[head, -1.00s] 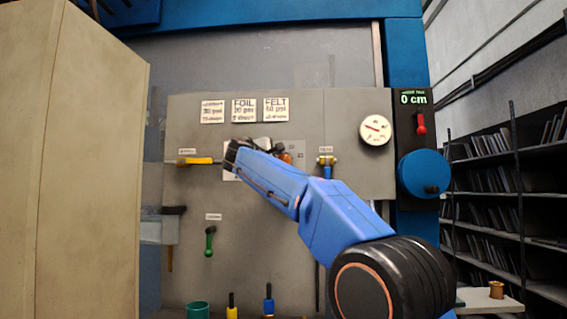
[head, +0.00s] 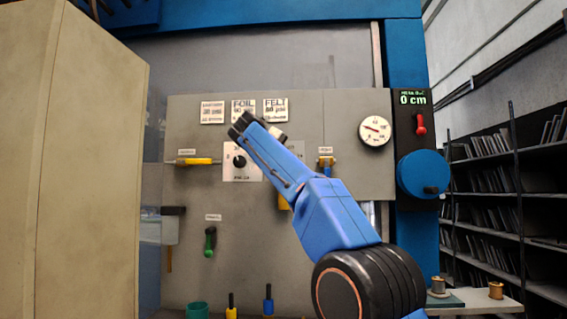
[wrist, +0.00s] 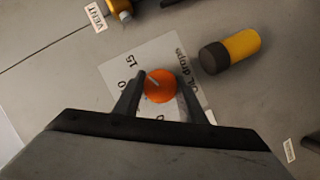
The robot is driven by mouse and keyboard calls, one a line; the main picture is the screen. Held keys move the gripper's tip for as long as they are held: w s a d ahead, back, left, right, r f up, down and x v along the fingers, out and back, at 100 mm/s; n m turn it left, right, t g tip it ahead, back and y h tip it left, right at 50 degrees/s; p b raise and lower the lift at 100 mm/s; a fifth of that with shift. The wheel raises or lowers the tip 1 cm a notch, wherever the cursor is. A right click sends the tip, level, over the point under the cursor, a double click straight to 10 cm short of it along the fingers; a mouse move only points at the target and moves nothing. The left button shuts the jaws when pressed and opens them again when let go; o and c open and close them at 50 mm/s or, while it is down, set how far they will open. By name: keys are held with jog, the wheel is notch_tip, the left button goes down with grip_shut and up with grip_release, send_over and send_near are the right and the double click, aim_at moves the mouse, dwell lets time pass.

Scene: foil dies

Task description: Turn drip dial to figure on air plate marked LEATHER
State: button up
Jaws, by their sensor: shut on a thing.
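The orange drip dial (wrist: 160,86) sits on a pale plate (wrist: 112,90) lettered "oil drops" in the wrist view, with figures such as 15 around it. A pale pointer line on the dial slants to the upper left, roughly towards the 15. My gripper (wrist: 162,84) is shut on the dial, one finger on each side. In the head view my arm hides the dial. Three white air plates hang above: the left one (head: 212,112) has a heading too blurred to read surely; the others read FOIL (head: 243,110) and FELT (head: 275,108).
A black knob (head: 240,161) on a white plate is left of my arm. A yellow, dark-capped cylinder (wrist: 230,52) is close beside the dial. The VENT valve (head: 326,163) is to the right. A round gauge (head: 375,130) and a blue handwheel (head: 423,174) are farther right.

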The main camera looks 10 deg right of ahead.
jog(key=shift+f, duration=0.15)
dwell(0.4)
jog(key=o, duration=1)
jog(key=shift+w, duration=0.1)
jog(key=v, duration=1.7)
jog(key=shift+s+r, duration=0.25)
jog(key=shift+d+f, duration=0.1)
